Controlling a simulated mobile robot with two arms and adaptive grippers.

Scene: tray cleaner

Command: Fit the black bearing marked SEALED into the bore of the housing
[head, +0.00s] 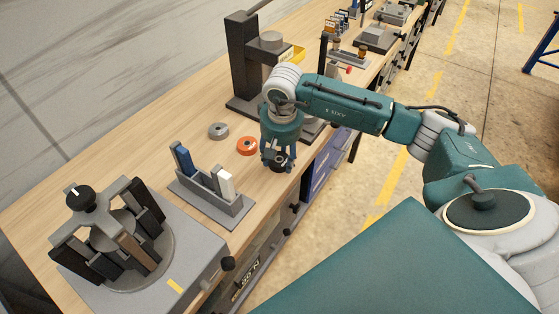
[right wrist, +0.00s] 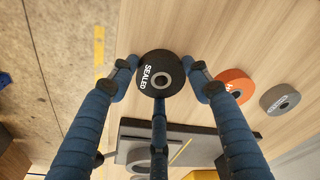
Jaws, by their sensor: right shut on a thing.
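My right gripper (head: 278,158) points down near the front edge of the bench. Its blue fingers are shut on the black bearing (right wrist: 160,73), whose white SEALED lettering faces the wrist camera. The bearing (head: 281,163) also shows between the fingertips in the head view. I cannot tell its exact height above the bench. Behind the gripper is a grey base plate (head: 312,132), partly hidden by my arm. In the right wrist view, a round grey part (right wrist: 138,156), perhaps the housing, is partly covered by a finger. My left gripper is not in view.
An orange bearing (head: 247,146) and a grey bearing (head: 218,131) lie left of the gripper. A dark press-like stand (head: 241,65) rises behind. A grey holder (head: 212,199) with upright blocks and a rotary fixture (head: 110,230) stand nearer left.

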